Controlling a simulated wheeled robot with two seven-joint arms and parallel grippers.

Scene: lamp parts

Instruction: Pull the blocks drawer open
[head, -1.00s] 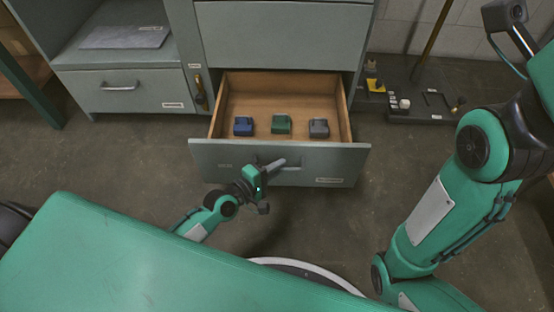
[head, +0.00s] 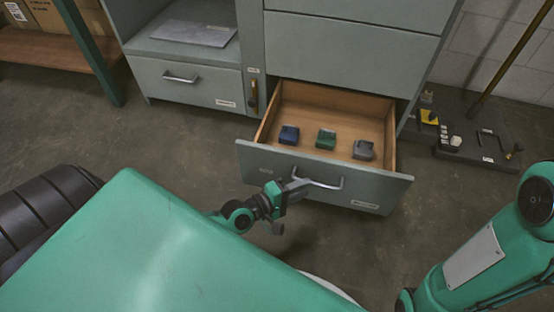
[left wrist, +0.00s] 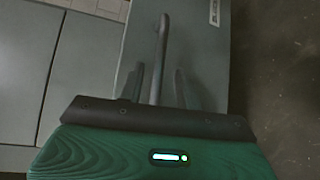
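The grey blocks drawer (head: 380,195) stands pulled out in the head view, its wooden inside showing. A blue block (head: 289,135), a green block (head: 326,139) and a grey block (head: 363,150) sit in a row inside. My left gripper (head: 298,186) is at the left end of the drawer's bar handle (head: 328,186). In the left wrist view, the two fingers of my left gripper (left wrist: 159,80) are apart, one on each side of the handle (left wrist: 163,45), with gaps showing. My right arm shows at the right edge of the head view; its gripper is out of view.
A closed drawer (head: 190,85) is at the left under a shelf holding a grey plate (head: 194,33). A dark board with small parts (head: 480,140) lies on the floor at the right. Floor around the open drawer's front is clear.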

